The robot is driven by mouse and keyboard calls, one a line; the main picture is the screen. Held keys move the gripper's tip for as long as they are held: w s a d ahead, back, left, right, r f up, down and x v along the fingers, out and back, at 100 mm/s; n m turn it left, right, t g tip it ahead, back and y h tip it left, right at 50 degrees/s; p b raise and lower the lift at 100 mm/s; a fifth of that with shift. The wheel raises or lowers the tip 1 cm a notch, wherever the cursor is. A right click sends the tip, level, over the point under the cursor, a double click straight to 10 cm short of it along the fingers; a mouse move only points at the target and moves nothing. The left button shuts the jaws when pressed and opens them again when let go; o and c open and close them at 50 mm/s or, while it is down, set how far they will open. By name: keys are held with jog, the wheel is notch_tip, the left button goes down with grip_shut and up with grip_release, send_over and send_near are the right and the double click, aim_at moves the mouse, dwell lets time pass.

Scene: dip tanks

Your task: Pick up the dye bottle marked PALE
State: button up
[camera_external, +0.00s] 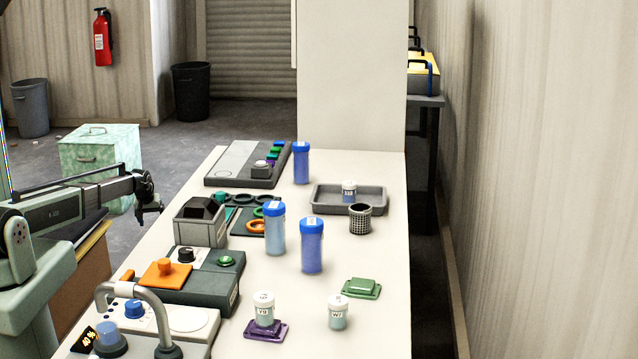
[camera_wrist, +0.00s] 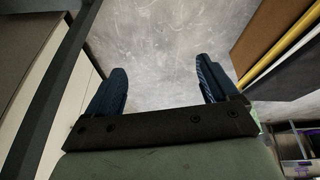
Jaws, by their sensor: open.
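Three tall bottles with blue caps stand upright on the white bench. One is light blue (camera_external: 275,236), one is a deeper blue (camera_external: 312,252) to its right, and one is violet-blue (camera_external: 301,167) at the back. Small white labels show on the caps of the front two, too small to read, so I cannot tell which is marked PALE. The light blue one looks palest. My gripper (camera_external: 152,207) is off the bench's left edge, far from the bottles. In the wrist view my gripper (camera_wrist: 160,76) is open and empty above grey floor; no bottle shows there.
White-capped jars stand on a purple pad (camera_external: 252,332), on the bare bench (camera_external: 338,317) and in a grey tray (camera_external: 325,206). A mesh cup (camera_external: 360,219) is near the tray. Control boxes (camera_external: 205,278) and a curved pipe (camera_external: 135,289) line the left side. The front right bench is mostly clear.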

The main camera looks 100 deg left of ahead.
jog(key=w+a+r+m+t+y, duration=0.15)
jog(key=w+r, duration=0.25)
jog(key=r, duration=0.4)
jog(key=w+a+r+m+y, duration=0.1)
jog(key=w+a+r, duration=0.25)
jog(key=r, duration=0.45)
jog(key=w+a+r+m+y, duration=0.1)
jog(key=w+a+r+m, duration=0.1)
jog(key=w+r, duration=0.4)
jog(key=w+d+r+m+t, duration=0.15)
jog(key=w+d+r, duration=0.25)
jog(key=w+r, duration=0.45)
jog(key=w+d+r+m+t, duration=0.15)
jog(key=w+d+r, duration=0.25)
jog(key=w+r, duration=0.45)
notch_tip(320, 180, up, 4)
jog(key=m+h, duration=0.5)
jog(key=m, duration=0.1)
send_over(267, 205)
jog(key=s+d, duration=0.2)
jog(key=s, duration=0.1)
jog(key=shift+g, duration=0.35)
jog(key=x, duration=0.8)
jog(key=shift+w+d, duration=0.2)
jog(key=shift+d+x, duration=0.2)
jog(key=shift+x, duration=2.5)
